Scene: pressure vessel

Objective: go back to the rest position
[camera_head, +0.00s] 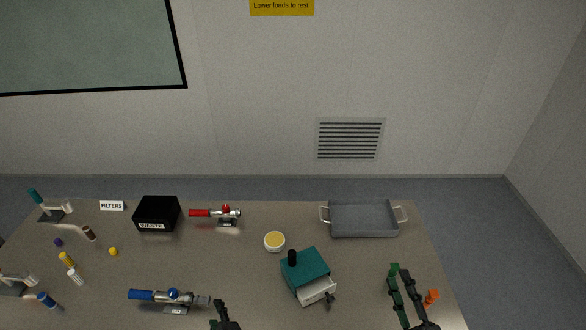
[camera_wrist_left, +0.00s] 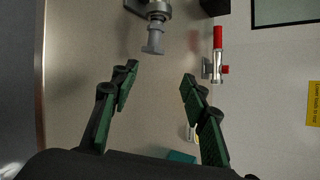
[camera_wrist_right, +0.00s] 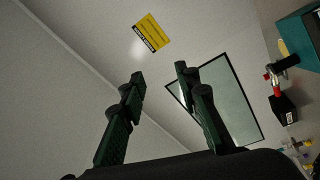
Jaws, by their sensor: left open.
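My left gripper (camera_head: 222,312) shows only its fingertips at the bottom edge of the head view, right of the blue-handled valve (camera_head: 170,295). In the left wrist view my left gripper (camera_wrist_left: 160,73) is open and empty, with a grey valve end (camera_wrist_left: 153,38) beyond its fingertips. My right gripper (camera_head: 400,270) is at the table's right side, right of the teal box (camera_head: 305,268). In the right wrist view my right gripper (camera_wrist_right: 160,75) has its fingers apart with nothing between them, facing the wall.
A grey tray (camera_head: 363,222) stands at the back right. An orange piece (camera_head: 432,297) is beside my right gripper. The teal box has its drawer (camera_head: 318,291) out. A red-handled valve (camera_head: 215,213), black waste bin (camera_head: 157,213) and yellow-topped round container (camera_head: 274,241) stand further back. Several small cylinders lie left.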

